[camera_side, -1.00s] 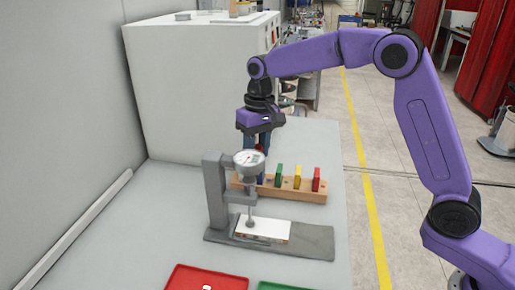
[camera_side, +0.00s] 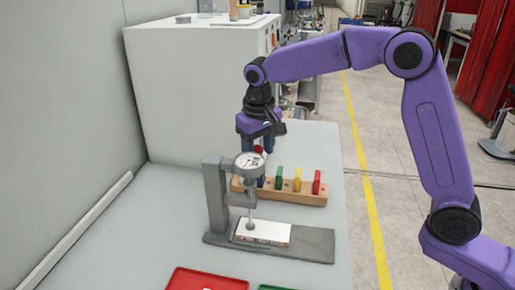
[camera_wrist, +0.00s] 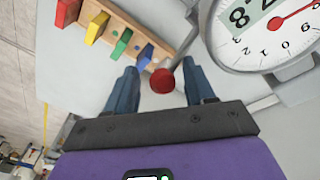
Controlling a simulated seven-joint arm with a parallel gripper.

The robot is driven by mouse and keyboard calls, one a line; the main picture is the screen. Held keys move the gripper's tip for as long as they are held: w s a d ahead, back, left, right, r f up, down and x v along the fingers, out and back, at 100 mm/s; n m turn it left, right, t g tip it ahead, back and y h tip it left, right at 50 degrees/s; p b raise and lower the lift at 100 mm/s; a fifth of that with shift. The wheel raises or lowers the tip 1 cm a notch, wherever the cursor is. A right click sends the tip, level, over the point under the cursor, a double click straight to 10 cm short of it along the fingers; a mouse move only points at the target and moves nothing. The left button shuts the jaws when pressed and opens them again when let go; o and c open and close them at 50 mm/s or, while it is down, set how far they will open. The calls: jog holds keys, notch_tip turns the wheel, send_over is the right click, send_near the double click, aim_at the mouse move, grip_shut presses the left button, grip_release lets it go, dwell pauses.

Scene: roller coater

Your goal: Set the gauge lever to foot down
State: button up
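The gauge (camera_side: 249,163) has a round dial on a grey stand (camera_side: 216,190); the dial also shows at the upper right of the wrist view (camera_wrist: 272,30). Its lever ends in a red ball knob (camera_wrist: 162,81), also seen beside the dial in the side view (camera_side: 258,149). My gripper (camera_wrist: 163,97) is open, with one blue finger on each side of the knob and gaps showing between. The gauge foot (camera_side: 250,224) appears down on the white panel (camera_side: 270,231) on the grey base.
A wooden rack (camera_side: 309,196) with blue, green, yellow and red blocks stands just behind the gauge. A red tray (camera_side: 205,279) and a green tray lie at the front. A large white cabinet (camera_side: 195,85) stands at the back left.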

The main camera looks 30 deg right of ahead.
jog(key=shift+a, duration=0.15)
jog(key=shift+r, duration=0.25)
notch_tip(320, 180, up, 17)
jog(key=s+a, duration=0.1)
jog(key=s, duration=0.1)
jog(key=shift+s+a+f, duration=0.15)
jog(key=shift+s, duration=0.05)
dwell(0.6)
jog(key=s+d+f+n, duration=0.4)
jog(key=s+f, duration=0.3)
jog(key=s, duration=0.4)
jog(key=s+d+f+n+g+y, duration=0.1)
jog(key=s+d+f+n, duration=0.3)
jog(key=s, duration=0.7)
jog(key=s+d+f+n, duration=0.3)
jog(key=s+d+f, duration=0.3)
jog(key=s+f, duration=0.3)
jog(key=s, duration=0.3)
jog(key=shift+f+n, duration=0.35)
jog(key=shift+n, duration=0.05)
